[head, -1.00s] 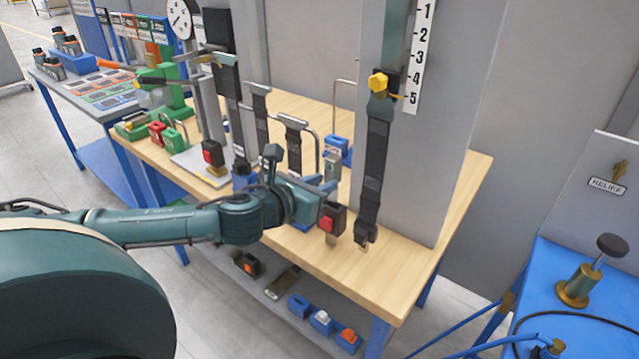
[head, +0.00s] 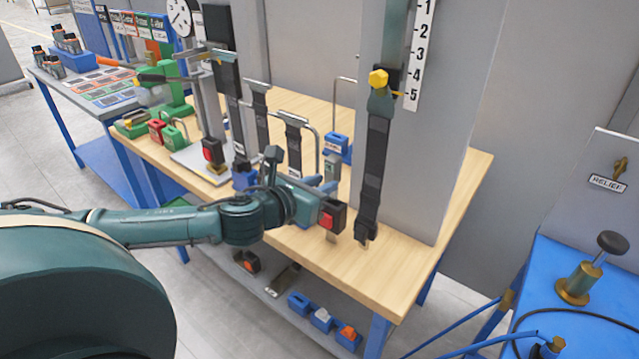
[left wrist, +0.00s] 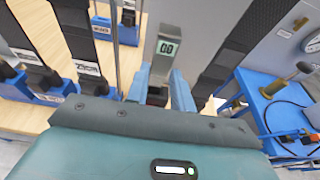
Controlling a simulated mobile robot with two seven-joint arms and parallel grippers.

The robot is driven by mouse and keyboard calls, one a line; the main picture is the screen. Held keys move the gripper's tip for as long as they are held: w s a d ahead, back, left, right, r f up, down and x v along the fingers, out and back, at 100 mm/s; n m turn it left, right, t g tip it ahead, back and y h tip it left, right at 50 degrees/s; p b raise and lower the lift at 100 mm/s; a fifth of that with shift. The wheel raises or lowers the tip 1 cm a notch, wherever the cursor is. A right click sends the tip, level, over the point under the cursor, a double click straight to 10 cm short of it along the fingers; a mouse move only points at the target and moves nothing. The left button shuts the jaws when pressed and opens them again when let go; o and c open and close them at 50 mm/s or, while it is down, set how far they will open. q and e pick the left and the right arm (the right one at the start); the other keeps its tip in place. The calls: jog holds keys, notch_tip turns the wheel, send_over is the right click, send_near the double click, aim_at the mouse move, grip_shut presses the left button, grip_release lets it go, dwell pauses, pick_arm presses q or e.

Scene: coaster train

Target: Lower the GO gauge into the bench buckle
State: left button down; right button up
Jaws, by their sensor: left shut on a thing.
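My left gripper (head: 330,196) is over the front part of the wooden bench, left of the long hanging strap. Its blue fingers (left wrist: 163,88) show in the left wrist view. I cannot tell whether gauge and buckle touch. My right gripper is not in view.
A dark strap (head: 374,170) hangs close on the right. Several buckle stands are at the left. The bench (head: 385,270) is clear at its front right corner.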

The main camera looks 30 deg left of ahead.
pick_arm(q)
jog(key=shift+f+b, duration=0.95)
jog(key=shift+f, duration=0.45)
jog(key=shift+f+b, duration=0.3)
jog(key=shift+f, duration=0.15)
jog(key=c, duration=1.2)
grip_release()
jog(key=shift+o, duration=0.4)
jog(key=shift+f, duration=0.1)
